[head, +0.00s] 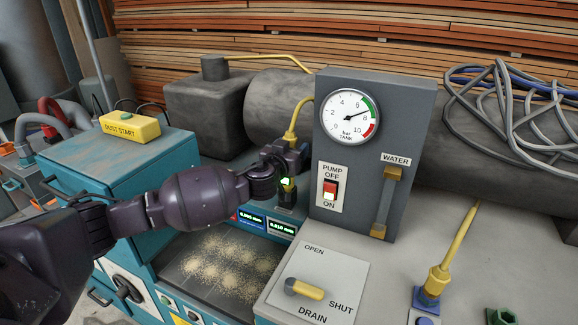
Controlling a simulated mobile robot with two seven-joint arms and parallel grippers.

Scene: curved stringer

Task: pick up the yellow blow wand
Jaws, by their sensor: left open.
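A yellow wand with a bent top and a flared collar (291,134) stands upright behind the grey pump panel's left edge. My left gripper (286,178) is at the wand, just below the collar, and is open. Its dark fingers hide the wand's middle, and I cannot tell whether they touch it. A bit of yellow shows below the fingers, above a small dark block. A second yellow rod (452,245), straight and leaning, stands in a blue base on the right of the bench. My right gripper is not in view.
The pump panel (398,130) with gauge and switch stands close to the right of my left gripper. A drain lever plate (325,270) and a sawdust-strewn tray (180,265) lie below. A yellow dust start box (130,127) sits at left. Cables (500,115) lie at the back right.

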